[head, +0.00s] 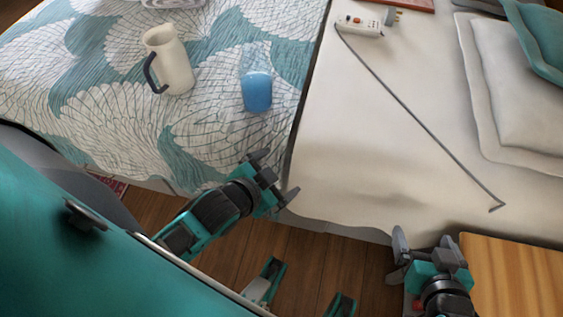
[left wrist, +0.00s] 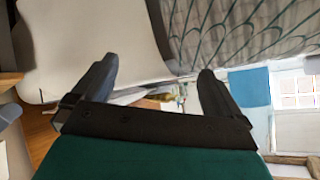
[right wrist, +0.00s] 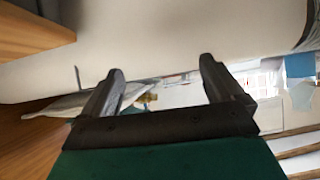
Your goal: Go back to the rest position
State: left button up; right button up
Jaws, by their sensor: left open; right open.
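My left gripper (head: 274,184) is open and empty at the near edge of the bed, by the border between the patterned cover and the white sheet. Its two spread fingers (left wrist: 152,85) also show in the left wrist view with nothing between them. My right gripper (head: 404,258) is in front of the white sheet, left of a wooden surface. The right wrist view shows its fingers (right wrist: 158,82) apart and empty.
Pillows (head: 520,90) lie right. A wooden top (head: 515,275) is beside my right gripper.

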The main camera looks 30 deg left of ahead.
pick_arm(q)
jog(key=n, duration=0.1)
jog(key=d+n+h, duration=0.1)
jog(key=r+n, duration=0.1)
jog(key=shift+s+d+n, duration=0.3)
jog(key=shift+d, duration=0.05)
pick_arm(e)
jog(key=shift+a, duration=0.1)
pick_arm(q)
jog(key=shift+y, duration=0.3)
jog(key=a+r+p, duration=0.1)
jog(key=p, duration=0.1)
jog(key=s+r+p, duration=0.1)
jog(key=p, duration=0.2)
jog(key=a+r+p, duration=0.1)
jog(key=r+p, duration=0.1)
jog(key=p, duration=0.1)
jog(key=shift+s+a+r, duration=0.1)
jog(key=shift+s+a, duration=0.1)
jog(key=shift+a, duration=0.1)
pick_arm(e)
jog(key=shift+h, duration=0.5)
jog(key=d+r, duration=0.1)
jog(key=s+d+r, duration=0.1)
jog(key=r, duration=0.2)
jog(key=shift+s+d+r, duration=0.15)
jog(key=shift+s+d, duration=0.05)
jog(key=shift+d, duration=0.2)
